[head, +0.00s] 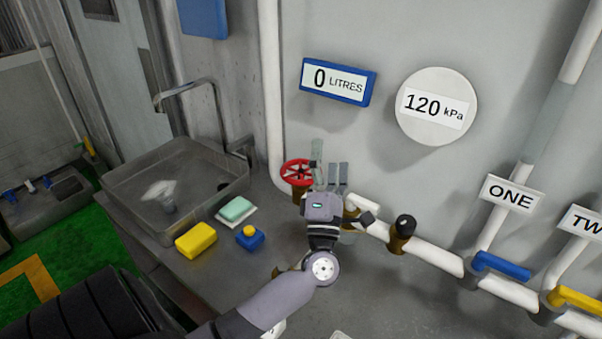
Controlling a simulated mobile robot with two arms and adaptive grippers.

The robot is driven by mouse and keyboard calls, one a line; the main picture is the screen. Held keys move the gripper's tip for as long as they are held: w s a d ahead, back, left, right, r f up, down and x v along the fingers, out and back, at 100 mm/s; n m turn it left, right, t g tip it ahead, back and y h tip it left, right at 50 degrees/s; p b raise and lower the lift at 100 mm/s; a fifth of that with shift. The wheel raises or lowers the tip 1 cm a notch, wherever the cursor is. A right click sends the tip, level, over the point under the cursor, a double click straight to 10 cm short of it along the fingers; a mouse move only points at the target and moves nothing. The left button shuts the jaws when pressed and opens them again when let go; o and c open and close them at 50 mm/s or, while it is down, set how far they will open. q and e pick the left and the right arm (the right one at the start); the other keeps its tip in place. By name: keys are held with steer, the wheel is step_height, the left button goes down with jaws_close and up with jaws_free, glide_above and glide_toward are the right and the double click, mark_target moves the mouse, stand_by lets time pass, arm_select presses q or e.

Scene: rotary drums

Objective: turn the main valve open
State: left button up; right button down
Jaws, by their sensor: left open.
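The red valve wheel (296,172) sits on a brass stem at the white pipe by the wall, in the middle of the head view. My left gripper (328,162) is open and empty. It stands right beside the wheel, its fingers pointing to the wall, and its left finger overlaps the wheel's right edge in the picture. I cannot tell if it touches the wheel. My left gripper's body hides some of the pipe. My right gripper is not in view.
A blue display (338,82) reads 0 litres and a round gauge (436,107) reads 120 kPa. A black-capped fitting (403,227), a blue lever (502,265) and a yellow lever (577,299) lie right. A sink (121,184), yellow sponge (196,241) and soap (236,209) are left.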

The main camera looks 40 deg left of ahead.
arm_select(q)
steer(key=s+a+f+n+g+h, duration=0.2)
steer(key=s+a+f+n+g, duration=0.15)
steer(key=f+n, duration=0.35)
steer(key=n+g+h+p, duration=0.2)
steer(key=n+h, duration=0.1)
steer(key=n, duration=0.3)
glide_toward(304, 159)
steer(key=x, duration=0.5)
steer(key=shift+w+a+f, duration=0.1)
steer(key=shift+f, duration=0.2)
steer(key=shift+c, duration=0.4)
